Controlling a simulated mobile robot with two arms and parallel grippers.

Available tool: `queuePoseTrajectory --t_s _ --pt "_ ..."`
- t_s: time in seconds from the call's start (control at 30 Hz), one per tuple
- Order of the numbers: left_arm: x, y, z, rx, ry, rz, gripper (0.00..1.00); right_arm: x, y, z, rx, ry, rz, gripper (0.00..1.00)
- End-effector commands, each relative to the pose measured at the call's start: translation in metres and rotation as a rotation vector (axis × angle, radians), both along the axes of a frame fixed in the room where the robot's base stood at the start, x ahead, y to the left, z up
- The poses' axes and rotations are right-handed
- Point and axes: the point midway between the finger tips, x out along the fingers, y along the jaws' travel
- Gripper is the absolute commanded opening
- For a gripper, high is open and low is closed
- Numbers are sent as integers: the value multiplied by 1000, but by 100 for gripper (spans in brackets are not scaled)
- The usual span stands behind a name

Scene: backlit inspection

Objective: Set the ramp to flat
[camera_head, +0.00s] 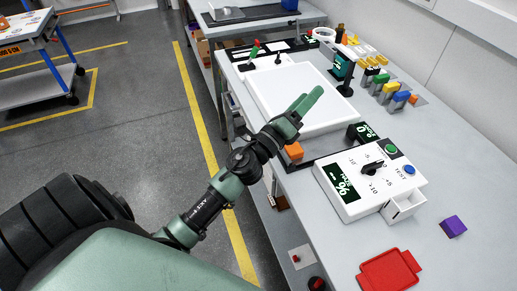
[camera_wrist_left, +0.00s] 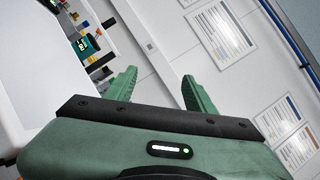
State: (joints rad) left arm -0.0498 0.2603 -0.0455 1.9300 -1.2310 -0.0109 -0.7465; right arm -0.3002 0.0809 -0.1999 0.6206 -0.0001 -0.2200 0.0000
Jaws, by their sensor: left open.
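My left gripper (camera_head: 306,103) is open and empty above the large white panel (camera_head: 338,121) on the bench. In the left wrist view its two green fingers (camera_wrist_left: 159,84) stand apart with nothing between them. To the right of the arm is a white control box (camera_head: 350,205) with a dark display, a black knob (camera_head: 373,167), a green button (camera_head: 391,149) and a blue button (camera_head: 409,169). I cannot tell which part is the ramp. My right gripper is not in view.
An orange block (camera_head: 294,151) lies beside the panel near the arm. A small dark display (camera_head: 363,132) stands by the box. Several coloured items line the bench's back. A wall rises behind.

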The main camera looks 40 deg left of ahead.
Motion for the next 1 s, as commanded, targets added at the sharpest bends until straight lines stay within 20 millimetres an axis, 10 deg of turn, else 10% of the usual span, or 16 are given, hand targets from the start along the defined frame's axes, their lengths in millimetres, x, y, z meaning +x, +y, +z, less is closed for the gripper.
queuePoseTrajectory --t_s 0.43,1.0 --pt "-48 55 -51 -703 185 227 55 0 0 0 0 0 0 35" --pt "-110 64 -130 -1227 411 455 55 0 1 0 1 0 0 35"
